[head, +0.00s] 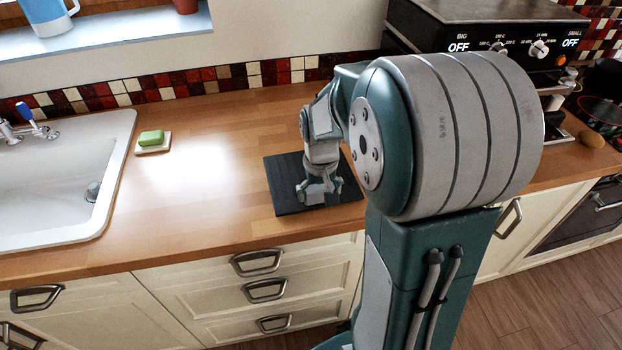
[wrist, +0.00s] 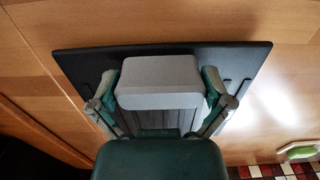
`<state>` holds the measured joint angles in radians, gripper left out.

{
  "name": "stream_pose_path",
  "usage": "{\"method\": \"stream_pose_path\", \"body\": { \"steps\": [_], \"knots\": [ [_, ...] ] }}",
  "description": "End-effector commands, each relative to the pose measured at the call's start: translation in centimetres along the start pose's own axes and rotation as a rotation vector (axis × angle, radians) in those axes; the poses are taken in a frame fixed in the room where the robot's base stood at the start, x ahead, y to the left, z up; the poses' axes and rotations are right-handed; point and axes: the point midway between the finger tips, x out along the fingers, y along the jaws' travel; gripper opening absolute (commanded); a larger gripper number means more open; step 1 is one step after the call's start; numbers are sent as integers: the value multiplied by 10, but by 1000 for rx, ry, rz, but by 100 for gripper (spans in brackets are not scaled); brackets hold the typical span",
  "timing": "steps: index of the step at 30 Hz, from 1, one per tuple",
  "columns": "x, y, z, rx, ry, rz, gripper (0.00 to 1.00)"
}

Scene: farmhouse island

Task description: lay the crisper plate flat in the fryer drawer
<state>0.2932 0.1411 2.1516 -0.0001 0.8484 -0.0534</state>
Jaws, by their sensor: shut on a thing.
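My gripper (head: 318,190) points down over a flat black slab (head: 284,180) on the wooden counter. The slab spreads behind the fingers in the wrist view (wrist: 245,58). My gripper (wrist: 160,98) is shut on a pale grey block (wrist: 158,78), with one finger against each side. Ridged grey surface shows just below the block. I cannot tell whether this grey block is the crisper plate, nor whether it touches the slab. I cannot make out a fryer drawer in either view.
The sink (head: 55,185) is at the left, with green soap on a dish (head: 152,148) beside it. A black appliance with knobs (head: 495,35) stands at the back right. My arm hides part of the counter.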

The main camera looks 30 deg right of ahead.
Motion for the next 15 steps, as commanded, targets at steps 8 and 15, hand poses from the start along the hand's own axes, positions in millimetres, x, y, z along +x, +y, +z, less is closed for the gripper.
{"method": "stream_pose_path", "body": {
  "steps": [8,15],
  "knots": [
    [-13,0,-1,0,2,0,38],
    [-23,0,0,0,2,0,38]
  ]
}}
